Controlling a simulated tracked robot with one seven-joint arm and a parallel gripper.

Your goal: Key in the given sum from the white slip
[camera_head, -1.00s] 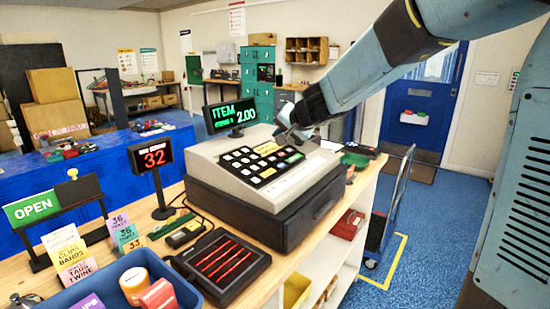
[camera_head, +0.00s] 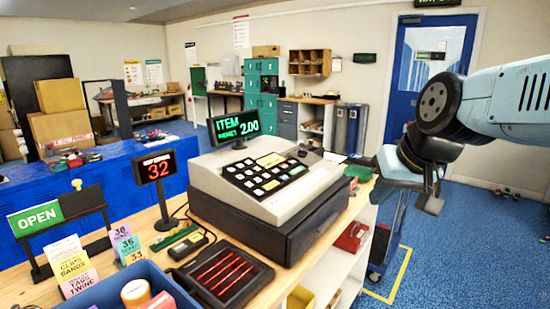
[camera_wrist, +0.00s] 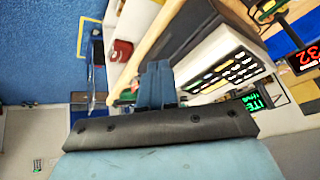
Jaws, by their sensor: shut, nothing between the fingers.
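The grey cash register (camera_head: 300,200) stands on the wooden counter, on a dark drawer base. Its black keypad (camera_head: 265,174) has several pale keys and a green one at the lower right. Its display (camera_head: 234,126) reads ITEM 2.00 in green. My gripper (camera_head: 434,206) is to the right of the register, clear of it and past the counter's edge. The wrist view shows its blue fingers (camera_wrist: 156,84) together and empty, with the keypad (camera_wrist: 222,72) to their right. A small pale sheet (camera_head: 335,157) lies behind the register; I cannot tell whether it is the white slip.
A red 32 sign (camera_head: 155,167), a dark tray with red strips (camera_head: 221,273) and a blue bin (camera_head: 112,292) stand left of the register. A hand trolley (camera_head: 392,230) stands on the blue floor right of the counter. The floor farther right is mostly clear.

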